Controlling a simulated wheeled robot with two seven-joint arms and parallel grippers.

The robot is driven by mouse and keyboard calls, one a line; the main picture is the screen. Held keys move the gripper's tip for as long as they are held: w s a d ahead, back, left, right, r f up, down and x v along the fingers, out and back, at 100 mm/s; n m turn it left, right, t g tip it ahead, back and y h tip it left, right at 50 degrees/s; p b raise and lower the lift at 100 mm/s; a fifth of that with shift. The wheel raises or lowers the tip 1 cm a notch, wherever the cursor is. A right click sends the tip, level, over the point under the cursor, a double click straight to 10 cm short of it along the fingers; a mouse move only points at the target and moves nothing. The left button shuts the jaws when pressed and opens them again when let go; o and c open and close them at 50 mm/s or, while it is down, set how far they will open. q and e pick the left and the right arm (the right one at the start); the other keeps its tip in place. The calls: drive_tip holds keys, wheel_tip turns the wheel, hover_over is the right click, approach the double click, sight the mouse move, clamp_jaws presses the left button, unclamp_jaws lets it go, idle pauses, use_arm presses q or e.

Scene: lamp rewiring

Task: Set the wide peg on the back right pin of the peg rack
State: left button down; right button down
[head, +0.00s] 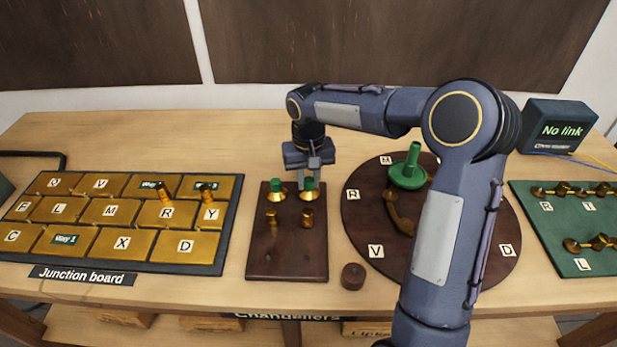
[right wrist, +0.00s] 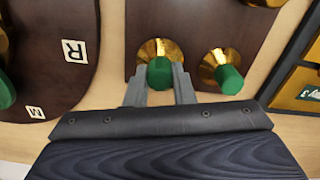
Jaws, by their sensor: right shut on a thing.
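The peg rack (head: 287,262) is a dark wooden board in the middle of the table. My right gripper (head: 309,178) is over its back right corner, pointing down. It is shut on the green top of the wide peg (head: 308,194), which has a flared brass foot. In the right wrist view the fingers (right wrist: 160,90) clasp the wide peg's green top (right wrist: 159,73) from both sides. The foot is at or just above the rack; the back right pin is hidden. My left gripper is not in view.
A similar green-topped peg (head: 277,191) stands close by at the rack's back left. Two slim brass pegs (head: 307,217) stand in front. A round dark board (head: 362,222) lies right, the Junction board (head: 122,222) left. A small brown knob (head: 353,276) sits near the table's front.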

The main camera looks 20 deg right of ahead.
sight(308, 179)
drive_tip(key=shift+f, duration=0.4)
drive_tip(key=c, duration=1.1)
unclamp_jaws()
drive_tip(key=shift+c, duration=0.2)
drive_tip(key=shift+r, duration=0.1)
wheel_tip(308, 179, up, 7)
drive_tip(key=shift+f, duration=0.1)
drive_tip(key=shift+r, duration=0.45)
